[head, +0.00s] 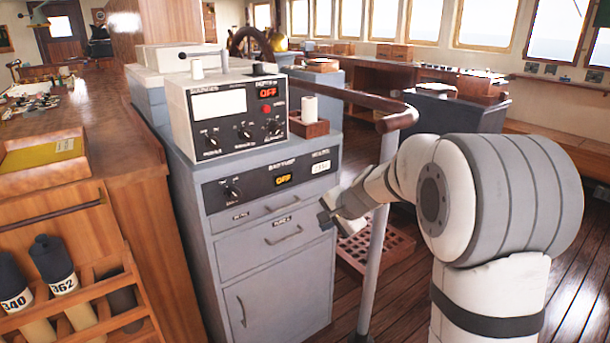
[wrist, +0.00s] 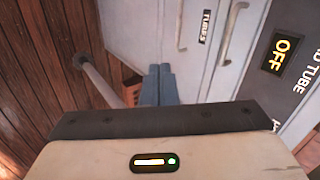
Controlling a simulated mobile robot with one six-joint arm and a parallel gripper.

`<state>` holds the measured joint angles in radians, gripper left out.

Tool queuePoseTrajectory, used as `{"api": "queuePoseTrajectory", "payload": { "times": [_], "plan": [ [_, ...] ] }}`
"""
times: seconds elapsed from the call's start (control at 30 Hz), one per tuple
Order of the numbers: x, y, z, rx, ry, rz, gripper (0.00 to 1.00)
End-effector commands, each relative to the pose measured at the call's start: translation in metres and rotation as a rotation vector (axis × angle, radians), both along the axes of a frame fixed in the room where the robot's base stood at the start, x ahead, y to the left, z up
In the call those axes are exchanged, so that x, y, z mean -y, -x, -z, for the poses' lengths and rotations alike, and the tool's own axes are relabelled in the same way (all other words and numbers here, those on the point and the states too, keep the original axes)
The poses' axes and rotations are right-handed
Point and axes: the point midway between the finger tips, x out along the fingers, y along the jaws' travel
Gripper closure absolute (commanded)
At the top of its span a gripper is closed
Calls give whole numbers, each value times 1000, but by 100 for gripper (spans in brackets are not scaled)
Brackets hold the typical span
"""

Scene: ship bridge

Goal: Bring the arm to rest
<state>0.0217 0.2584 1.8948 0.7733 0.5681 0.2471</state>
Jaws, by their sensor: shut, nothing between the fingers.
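My gripper (head: 324,217) is in front of the right edge of the grey cabinet (head: 278,317), at about the height of its labelled drawers. The arm reaches in from the right, past a grey post (head: 374,255). In the wrist view my gripper's two blue-grey fingers (wrist: 157,75) lie side by side, shut and empty. They point toward the cabinet front (wrist: 150,35). I cannot tell the exact gap between fingertips and cabinet. The drawers (head: 290,240) look closed.
A depth sounder (head: 220,160) and a cup in a wooden holder (head: 309,128) stand on the cabinet. The post carries a wooden rail (head: 345,95). A wooden grate (head: 400,252) lies on the floor.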

Motion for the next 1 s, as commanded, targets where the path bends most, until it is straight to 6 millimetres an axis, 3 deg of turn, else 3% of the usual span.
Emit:
{"api": "queuePoseTrajectory", "payload": {
  "times": [0.03,0.2,0.4,0.6,0.8,1.0],
  "plan": [
    [0,22,-37,6,39,-51,100],
    [7,109,-101,-11,209,-258,100],
    [27,212,-155,-52,419,-487,100],
    [52,291,-183,-105,594,-660,100],
    [64,325,-187,-136,676,-737,100],
    [66,328,-185,-139,685,-746,100]
  ]
}}
